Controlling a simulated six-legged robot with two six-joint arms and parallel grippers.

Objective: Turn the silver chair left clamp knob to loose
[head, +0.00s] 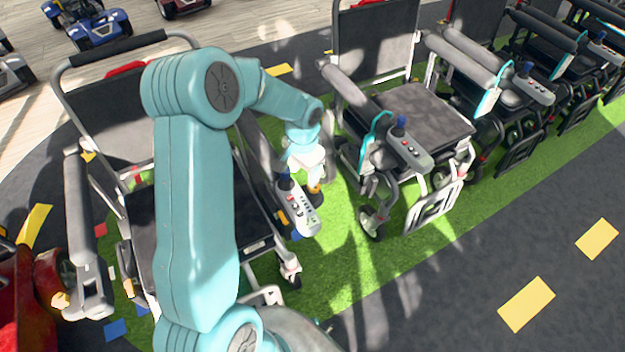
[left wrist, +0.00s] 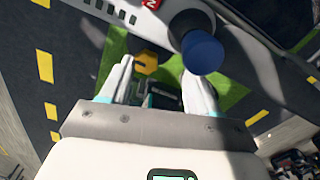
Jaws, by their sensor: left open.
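The nearest wheelchair (head: 258,247) has a silver-grey frame and a dark seat, partly hidden behind my left arm. Its joystick control box (head: 298,208) sits at the front of one armrest. The box's blue joystick knob (left wrist: 203,52) is large in the left wrist view. A small yellow-orange knob (left wrist: 146,62) lies below the box, seen between my left fingertips and closer to the left finger. My left gripper (left wrist: 158,70) is open around or just short of this knob; contact cannot be told. In the head view the left gripper (head: 311,180) is beside the control box. My right gripper is out of view.
A second wheelchair (head: 415,108) with its own joystick box (head: 408,150) stands close to the right, and several more stand beyond. A red vehicle (head: 45,290) is at lower left. A blue scooter (head: 95,25) stands at the back. Dark floor at lower right is clear.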

